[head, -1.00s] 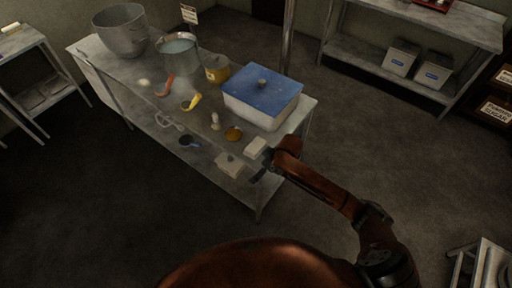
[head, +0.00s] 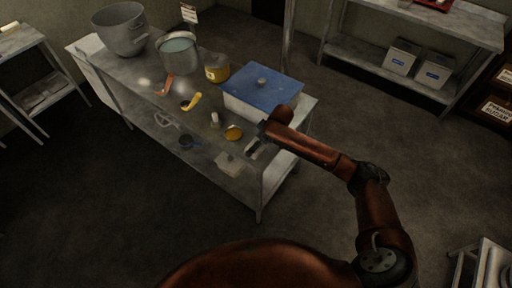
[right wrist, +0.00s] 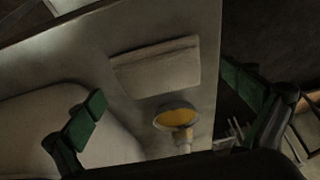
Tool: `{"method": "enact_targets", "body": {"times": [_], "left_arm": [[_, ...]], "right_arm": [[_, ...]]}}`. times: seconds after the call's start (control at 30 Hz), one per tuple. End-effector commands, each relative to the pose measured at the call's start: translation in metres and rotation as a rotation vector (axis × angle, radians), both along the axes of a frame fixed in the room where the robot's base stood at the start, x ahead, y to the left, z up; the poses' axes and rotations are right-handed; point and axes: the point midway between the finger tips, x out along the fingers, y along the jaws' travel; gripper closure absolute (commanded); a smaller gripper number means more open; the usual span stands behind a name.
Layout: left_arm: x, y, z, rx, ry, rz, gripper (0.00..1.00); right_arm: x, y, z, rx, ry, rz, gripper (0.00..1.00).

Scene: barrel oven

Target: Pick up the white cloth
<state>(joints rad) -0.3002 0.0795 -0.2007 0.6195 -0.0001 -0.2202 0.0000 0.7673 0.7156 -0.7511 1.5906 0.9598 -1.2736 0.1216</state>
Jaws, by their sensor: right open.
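The white cloth (right wrist: 158,67) lies folded flat on the metal table's top, close to its edge, in the right wrist view. The cloth appears beyond the fingertips, and no contact shows. My left gripper does not show in either view.
On the metal table (head: 208,152), a white box with a blue lid (head: 262,88) stands close behind my right gripper. A small amber bowl (head: 233,132) is left of it. Pots (head: 178,54) and a yellow jar (head: 216,68) stand farther back.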

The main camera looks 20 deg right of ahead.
Motion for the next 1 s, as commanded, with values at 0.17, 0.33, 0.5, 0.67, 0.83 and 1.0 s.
{"method": "enact_targets", "body": {"times": [0.17,0.33,0.5,0.67,0.83,1.0], "left_arm": [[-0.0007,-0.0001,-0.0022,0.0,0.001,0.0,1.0],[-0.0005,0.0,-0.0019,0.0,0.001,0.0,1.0],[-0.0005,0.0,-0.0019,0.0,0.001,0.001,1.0],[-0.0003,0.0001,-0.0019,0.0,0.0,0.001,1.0],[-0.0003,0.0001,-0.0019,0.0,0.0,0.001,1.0],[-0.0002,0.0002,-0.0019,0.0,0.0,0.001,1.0]], "right_arm": [[0.0041,0.0029,-0.0106,0.0,-0.002,0.001,0.0],[0.0042,0.003,-0.0101,0.0,-0.002,0.001,0.0],[0.0041,0.0029,-0.01,0.0,-0.002,0.001,0.1],[0.0041,0.0028,-0.0101,0.0,-0.002,0.001,0.21],[0.004,0.0027,-0.0101,0.0,-0.002,0.001,0.33],[0.004,0.0026,-0.0103,0.0,-0.002,0.001,0.45]]}}
